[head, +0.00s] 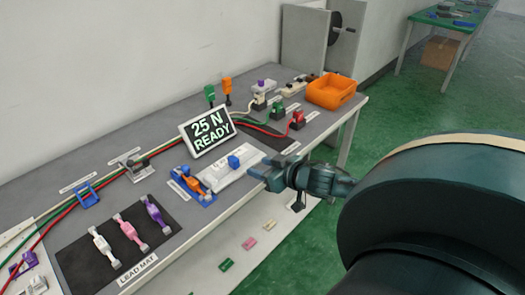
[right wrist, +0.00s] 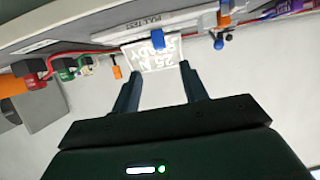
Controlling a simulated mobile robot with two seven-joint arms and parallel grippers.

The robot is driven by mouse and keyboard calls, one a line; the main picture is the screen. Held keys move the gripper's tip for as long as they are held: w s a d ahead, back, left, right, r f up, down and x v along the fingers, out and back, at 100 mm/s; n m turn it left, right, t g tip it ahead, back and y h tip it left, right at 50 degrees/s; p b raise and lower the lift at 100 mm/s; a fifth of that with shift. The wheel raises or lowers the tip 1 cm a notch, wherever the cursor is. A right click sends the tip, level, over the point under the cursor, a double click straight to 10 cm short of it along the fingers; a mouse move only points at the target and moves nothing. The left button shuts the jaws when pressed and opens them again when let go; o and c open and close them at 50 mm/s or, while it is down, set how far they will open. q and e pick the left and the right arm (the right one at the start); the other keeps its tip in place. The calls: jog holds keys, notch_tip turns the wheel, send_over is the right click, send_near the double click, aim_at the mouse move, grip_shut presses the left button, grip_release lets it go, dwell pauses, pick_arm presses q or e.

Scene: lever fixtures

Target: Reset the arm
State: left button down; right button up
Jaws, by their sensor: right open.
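The pull-test fixture (head: 222,176) is a pale bar along the table's front edge, with a blue block (head: 234,161) on it and a blue clamp holding an orange piece (head: 190,183) at its left end. A display (head: 208,131) behind it reads "25 N READY". My right gripper (head: 262,172) is at the table's front edge, right of the fixture, open and empty. In the right wrist view the picture is inverted; the open fingers (right wrist: 158,80) point toward the display (right wrist: 153,58) and blue block (right wrist: 158,37), apart from both. My left gripper is not in view.
A dark lead mat (head: 82,262) with white, pink and purple leads lies at the left. Red and green cables run along the table. An orange bin (head: 331,91) stands at the far right end. Coloured pieces lie on the lower shelf (head: 205,255). Green floor lies to the right.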

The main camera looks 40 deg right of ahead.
jog(key=shift+a+f, duration=0.1)
dwell(0.3)
pick_arm(q)
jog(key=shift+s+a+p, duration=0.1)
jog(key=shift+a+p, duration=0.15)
jog(key=shift+p, duration=0.4)
pick_arm(e)
jog(key=s+a+f+g, duration=0.1)
jog(key=s+a+f, duration=0.2)
jog(key=s+a, duration=0.2)
jog(key=s+a+f+n+g+y, duration=0.1)
jog(key=s+a+f, duration=0.2)
jog(key=a, duration=0.8)
jog(key=s+a+f+n+y, duration=0.1)
jog(key=s+a+f, duration=0.3)
jog(key=s+a, duration=0.3)
jog(key=shift+s+a+g, duration=0.3)
jog(key=shift+a+g, duration=0.1)
jog(key=shift+a, duration=0.7)
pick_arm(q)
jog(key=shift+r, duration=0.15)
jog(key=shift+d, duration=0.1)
pick_arm(e)
jog(key=shift+d, duration=0.1)
